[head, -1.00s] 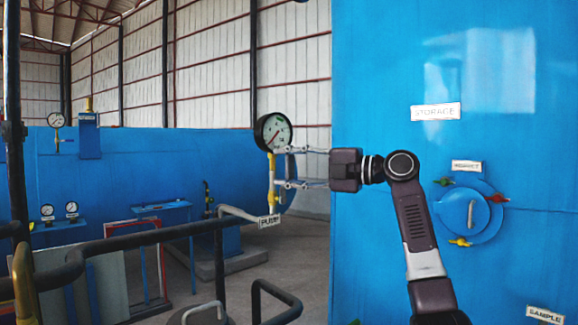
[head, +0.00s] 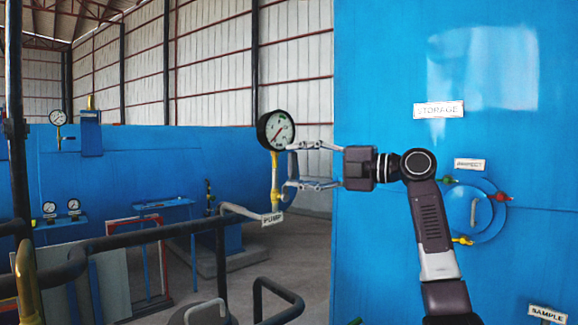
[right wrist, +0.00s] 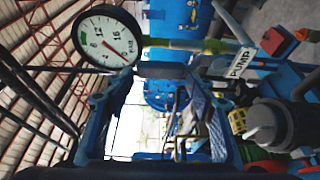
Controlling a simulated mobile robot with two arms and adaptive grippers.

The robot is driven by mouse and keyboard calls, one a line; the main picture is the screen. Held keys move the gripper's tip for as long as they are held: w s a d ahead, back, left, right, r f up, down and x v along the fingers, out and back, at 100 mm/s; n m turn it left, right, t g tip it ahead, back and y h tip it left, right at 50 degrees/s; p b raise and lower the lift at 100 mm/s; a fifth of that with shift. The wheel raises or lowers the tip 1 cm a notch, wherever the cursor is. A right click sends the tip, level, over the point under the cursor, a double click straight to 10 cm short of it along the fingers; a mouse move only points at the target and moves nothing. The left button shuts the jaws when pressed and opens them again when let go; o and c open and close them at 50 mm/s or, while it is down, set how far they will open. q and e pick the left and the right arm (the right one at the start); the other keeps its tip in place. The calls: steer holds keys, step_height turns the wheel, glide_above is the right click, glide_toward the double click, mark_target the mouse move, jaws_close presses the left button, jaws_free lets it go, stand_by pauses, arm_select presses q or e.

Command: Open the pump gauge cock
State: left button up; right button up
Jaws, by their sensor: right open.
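The pump gauge (head: 276,130) has a white dial and black rim; it stands upright on a thin stem. The yellow cock section (head: 275,172) of that stem is below the dial. The "PUMP" label (head: 272,219) hangs under it. My right gripper (head: 288,166) is open and empty, just right of the stem, one finger above the other, pointing left. In the right wrist view, the gauge (right wrist: 106,38) and the yellow-green stem (right wrist: 190,45) lie sideways beyond the fingertips (right wrist: 147,95). The cock's lever is not clear. My left gripper is not in view.
A big blue tank (head: 390,200) with a "STORAGE" label (head: 438,110) fills the right. A dark pipe railing (head: 150,236) crosses the lower left. Another blue tank (head: 110,175) with gauges stands behind it. Open floor shows between the tanks.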

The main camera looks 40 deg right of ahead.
steer(key=v, duration=0.9)
steer(key=shift+s+d, duration=0.1)
